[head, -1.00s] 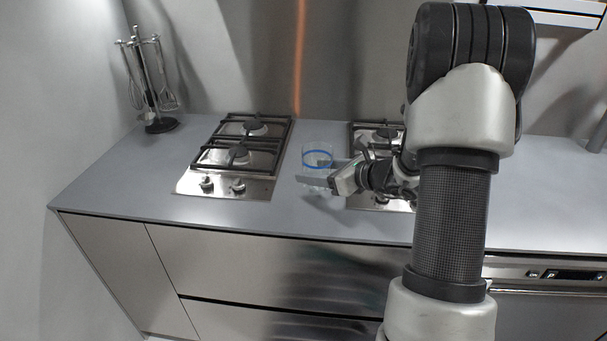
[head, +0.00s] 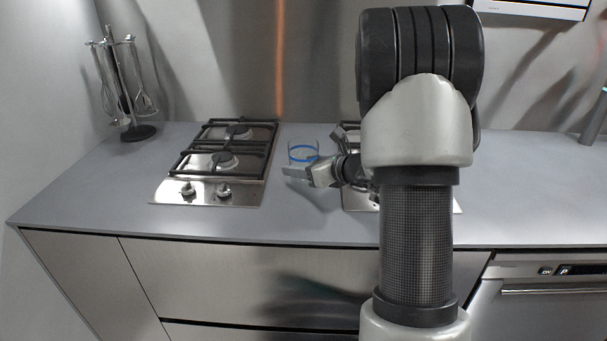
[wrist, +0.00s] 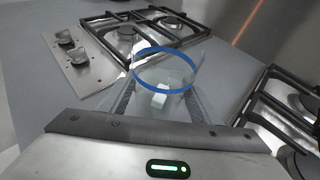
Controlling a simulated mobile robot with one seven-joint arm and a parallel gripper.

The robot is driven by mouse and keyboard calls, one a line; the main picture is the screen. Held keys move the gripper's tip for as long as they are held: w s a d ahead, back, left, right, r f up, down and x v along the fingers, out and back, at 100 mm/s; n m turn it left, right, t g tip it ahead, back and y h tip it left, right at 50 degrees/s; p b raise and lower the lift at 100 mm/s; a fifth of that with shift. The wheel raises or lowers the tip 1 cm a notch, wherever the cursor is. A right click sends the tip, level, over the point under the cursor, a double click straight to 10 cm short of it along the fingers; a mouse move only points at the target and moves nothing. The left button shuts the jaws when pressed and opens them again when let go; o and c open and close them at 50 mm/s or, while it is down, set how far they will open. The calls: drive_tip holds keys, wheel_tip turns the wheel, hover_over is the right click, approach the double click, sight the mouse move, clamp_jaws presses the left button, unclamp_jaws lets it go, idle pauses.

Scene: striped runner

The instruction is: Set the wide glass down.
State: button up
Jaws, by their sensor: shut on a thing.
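The wide glass (head: 303,152) is clear with a blue band and appears upright over the strip of counter between the two gas hobs. It also shows in the wrist view (wrist: 165,68), with the blue band as a ring in front of my gripper. My gripper (head: 297,172) reaches in from the right and is shut on the glass. In the wrist view the fingers (wrist: 163,102) lie on both sides of the glass. I cannot tell whether its base touches the counter.
The left hob (head: 222,165) and the right hob (head: 360,198), partly behind my arm, flank the glass. A utensil stand (head: 138,130) is at the back left.

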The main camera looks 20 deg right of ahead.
wheel_tip(320, 180, down, 2)
drive_tip(key=shift+f, duration=0.1)
drive_tip(key=o, duration=1.2)
